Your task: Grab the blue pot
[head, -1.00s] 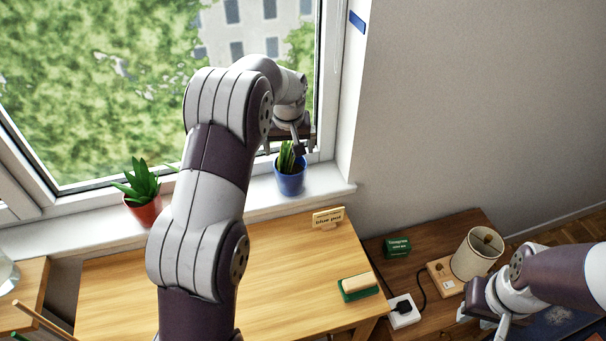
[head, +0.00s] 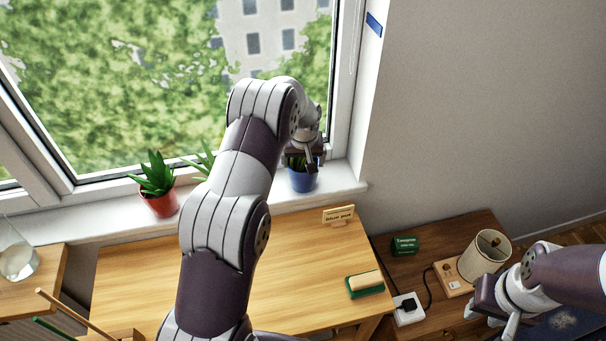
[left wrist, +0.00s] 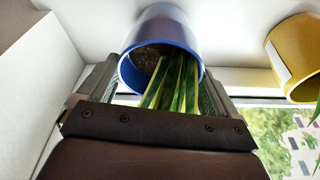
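The blue pot (head: 302,182) with a green plant stands on the windowsill, near its right end. In the left wrist view the blue pot (left wrist: 160,32) shows its rim, soil and long leaves. My left gripper (head: 306,160) is at the top of the pot, partly hiding the plant. In the left wrist view its open fingers (left wrist: 156,88) lie on either side of the leaves and rim, with the pot's body beyond the tips. I cannot tell whether they touch the pot. My right gripper (head: 490,312) is away at the lower right; its opening is unclear.
A red pot (head: 162,204) stands further left on the windowsill (head: 90,222). A yellow pot (left wrist: 292,58) is beside the blue one in the left wrist view. The wooden desk (head: 130,270) below holds a small sign (head: 338,215) and a green-based brush (head: 365,285). A lamp (head: 484,256) stands right.

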